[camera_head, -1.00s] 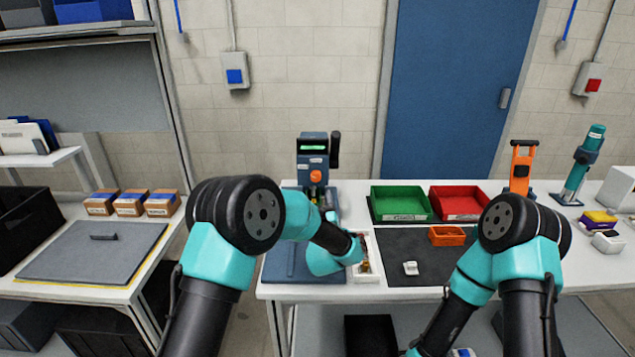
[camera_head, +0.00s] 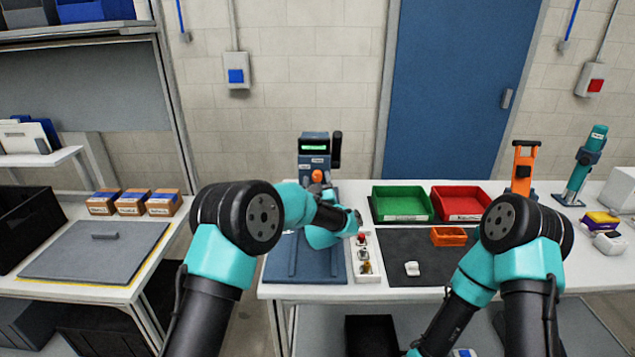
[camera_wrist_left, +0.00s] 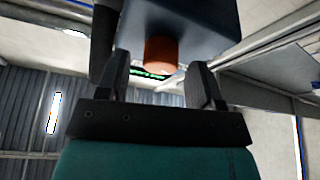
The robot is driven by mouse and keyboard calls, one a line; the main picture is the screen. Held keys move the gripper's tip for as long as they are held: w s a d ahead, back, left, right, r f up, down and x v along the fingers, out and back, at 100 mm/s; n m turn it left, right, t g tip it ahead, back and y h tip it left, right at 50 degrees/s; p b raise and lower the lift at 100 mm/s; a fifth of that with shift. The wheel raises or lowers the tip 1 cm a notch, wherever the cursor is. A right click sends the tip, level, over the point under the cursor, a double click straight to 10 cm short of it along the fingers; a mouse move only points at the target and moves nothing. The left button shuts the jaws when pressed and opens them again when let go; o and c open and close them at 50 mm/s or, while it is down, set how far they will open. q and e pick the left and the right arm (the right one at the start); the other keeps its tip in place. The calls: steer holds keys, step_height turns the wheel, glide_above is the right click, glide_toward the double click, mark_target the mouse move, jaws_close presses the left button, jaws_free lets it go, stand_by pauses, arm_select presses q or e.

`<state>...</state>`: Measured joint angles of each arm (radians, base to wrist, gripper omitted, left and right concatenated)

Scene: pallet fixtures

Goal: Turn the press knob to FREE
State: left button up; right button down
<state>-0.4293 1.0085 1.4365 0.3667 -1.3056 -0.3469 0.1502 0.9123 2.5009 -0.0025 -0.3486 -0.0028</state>
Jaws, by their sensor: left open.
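The press (camera_head: 314,146) is a dark blue unit at the back of the white table, with a green-lit display and a black lever on its right. Its orange knob (camera_head: 317,175) is on the front; the setting is too small to read. My left gripper (camera_head: 318,188) is just below and in front of the knob, partly hidden by my own arm. In the left wrist view the open fingers (camera_wrist_left: 158,75) stand on either side of the orange knob (camera_wrist_left: 162,54), with gaps on both sides. I cannot tell how deep the knob sits between them.
A narrow white tray (camera_head: 368,278) with small parts lies right of the press base (camera_head: 309,265). A green bin (camera_head: 402,218), a red bin (camera_head: 461,217) and a small orange bin (camera_head: 448,236) stand farther right, around a dark mat (camera_head: 395,246).

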arm_select(q)
steer(key=shift+c, duration=0.3)
steer(key=c, duration=0.9)
steer(key=shift+o, duration=0.2)
steer(key=shift+m, duration=0.6)
steer(key=m+h, duration=0.2)
steer(key=m, duration=0.2)
steer(key=m+h, duration=0.2)
steer(key=m, duration=0.1)
steer(key=shift+a+m+h, duration=0.15)
steer(key=shift+m+h, duration=0.25)
steer(key=m+g+h, duration=0.1)
steer(key=m, duration=0.3)
steer(key=m+g+h, duration=0.1)
steer(key=m+h, duration=0.1)
steer(key=m, duration=0.2)
